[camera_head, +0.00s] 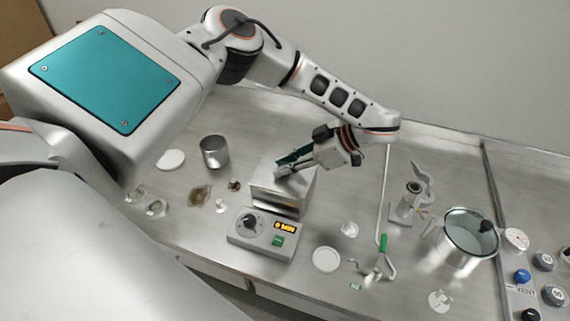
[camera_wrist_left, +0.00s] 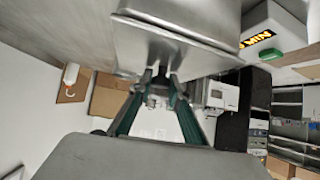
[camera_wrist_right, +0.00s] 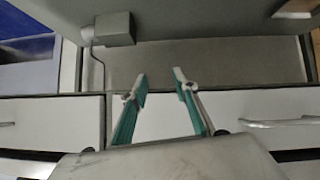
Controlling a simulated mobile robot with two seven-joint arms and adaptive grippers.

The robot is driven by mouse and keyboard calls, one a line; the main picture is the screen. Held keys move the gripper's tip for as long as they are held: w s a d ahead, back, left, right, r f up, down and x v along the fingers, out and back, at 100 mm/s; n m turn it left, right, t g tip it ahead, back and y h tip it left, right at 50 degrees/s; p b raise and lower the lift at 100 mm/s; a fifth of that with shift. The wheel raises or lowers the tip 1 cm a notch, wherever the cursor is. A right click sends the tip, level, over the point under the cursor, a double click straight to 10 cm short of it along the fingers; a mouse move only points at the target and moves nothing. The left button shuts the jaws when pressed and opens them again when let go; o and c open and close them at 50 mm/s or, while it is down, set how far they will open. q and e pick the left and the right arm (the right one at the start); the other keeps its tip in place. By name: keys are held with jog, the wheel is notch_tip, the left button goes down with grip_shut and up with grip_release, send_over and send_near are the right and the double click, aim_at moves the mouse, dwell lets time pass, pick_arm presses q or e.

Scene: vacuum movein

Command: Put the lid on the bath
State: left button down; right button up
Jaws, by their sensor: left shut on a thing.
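The bath (camera_head: 274,209) is a metal box behind a grey control unit (camera_head: 262,236) with a lit yellow display and a green switch. My left gripper (camera_head: 285,168) is over the bath, shut on the lid (camera_head: 298,186), a pale metal cover. In the left wrist view the lid (camera_wrist_left: 175,45) is close to the fingers (camera_wrist_left: 160,82), which grip a small part at it. The display unit (camera_wrist_left: 270,38) shows beside it. The lid is at the bath's top; I cannot tell whether it is fully seated. My right gripper (camera_wrist_right: 158,80) is open and empty, seen only in its wrist view.
A metal beaker (camera_head: 214,152) and a white disc (camera_head: 171,160) are left of the bath. A glass-lidded pot (camera_head: 470,232), a green-handled tool (camera_head: 383,245) and a stand (camera_head: 405,210) are to the right. The right wrist view faces drawer fronts (camera_wrist_right: 155,118).

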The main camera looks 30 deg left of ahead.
pick_arm(q)
jog(key=shift+f, duration=0.1)
jog(key=shift+f, duration=0.1)
jog(key=c, duration=1.9)
grip_release()
jog(key=shift+r, duration=0.2)
jog(key=b+v, duration=0.1)
jog(key=v, duration=1.1)
